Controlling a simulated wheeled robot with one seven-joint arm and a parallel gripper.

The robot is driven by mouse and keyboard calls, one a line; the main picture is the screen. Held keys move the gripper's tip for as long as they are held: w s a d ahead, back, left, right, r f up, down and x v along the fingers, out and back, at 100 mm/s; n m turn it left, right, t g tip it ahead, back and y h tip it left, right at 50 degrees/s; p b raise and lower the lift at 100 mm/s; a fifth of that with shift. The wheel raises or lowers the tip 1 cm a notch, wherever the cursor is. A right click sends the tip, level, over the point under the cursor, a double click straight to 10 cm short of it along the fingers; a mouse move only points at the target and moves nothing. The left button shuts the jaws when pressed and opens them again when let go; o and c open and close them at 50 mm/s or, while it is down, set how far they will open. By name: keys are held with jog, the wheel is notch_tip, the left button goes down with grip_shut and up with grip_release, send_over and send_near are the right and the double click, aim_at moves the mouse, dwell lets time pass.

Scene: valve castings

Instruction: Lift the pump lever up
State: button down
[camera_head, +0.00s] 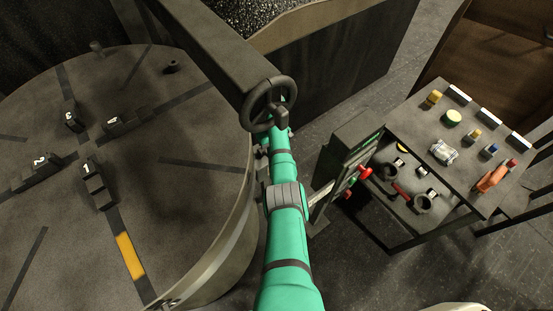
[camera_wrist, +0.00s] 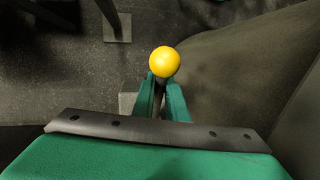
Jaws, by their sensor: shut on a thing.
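The pump lever shows as a round yellow knob (camera_wrist: 164,61) in the wrist view, just beyond my fingertips. My gripper (camera_wrist: 162,82) has its two green fingers closed together right below the knob, shut on the lever. The lever's shaft is hidden behind the fingers and knob, so I cannot tell its angle. In the head view my green arm reaches up the middle, beside the round table, and covers the gripper and the lever.
A big round table (camera_head: 205,150) with numbered blocks stands at left, close beside my arm. A dark handwheel (camera_head: 270,103) is just above my arm's far end. At right is a control bench (camera_head: 415,125) with coloured buttons and an orange handle (camera_head: 491,177). Bare floor (camera_head: 345,270) lies between.

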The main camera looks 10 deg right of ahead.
jog(key=shift+d, duration=0.2)
jog(key=c, duration=1.8)
grip_release()
jog(key=shift+o, duration=0.2)
jog(key=shift+a, duration=0.2)
jog(key=shift+w+r, duration=0.1)
jog(key=v, duration=1)
jog(key=shift+r, duration=0.3)
jog(key=shift+w, duration=0.15)
